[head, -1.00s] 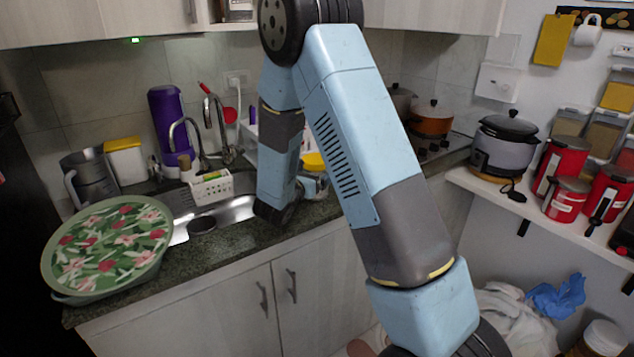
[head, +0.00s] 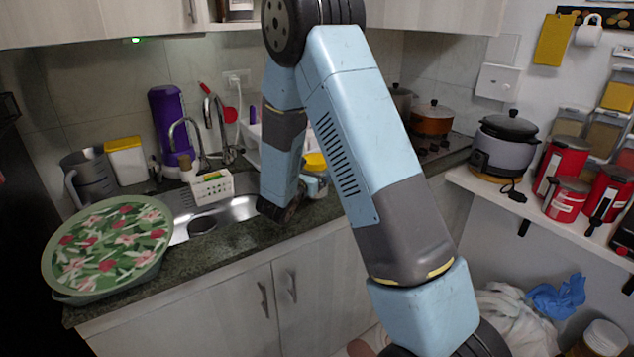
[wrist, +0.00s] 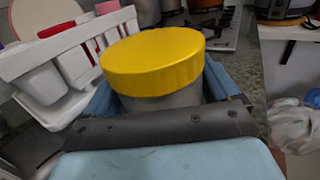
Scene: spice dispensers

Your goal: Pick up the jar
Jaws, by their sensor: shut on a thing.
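The jar has a wide yellow lid (wrist: 155,62) and a greyish body, seen close up in the wrist view. In the head view the jar (head: 315,162) is at the back of the counter beside the sink, partly hidden by my arm. My gripper (wrist: 160,92) is shut around the jar's body, just below the lid, with a blue finger on each side. The jar looks upright. I cannot tell whether its base touches the counter.
A white rack (wrist: 70,65) stands close to the left of the jar in the wrist view. An orange pot (head: 432,118) sits on the stove to the right.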

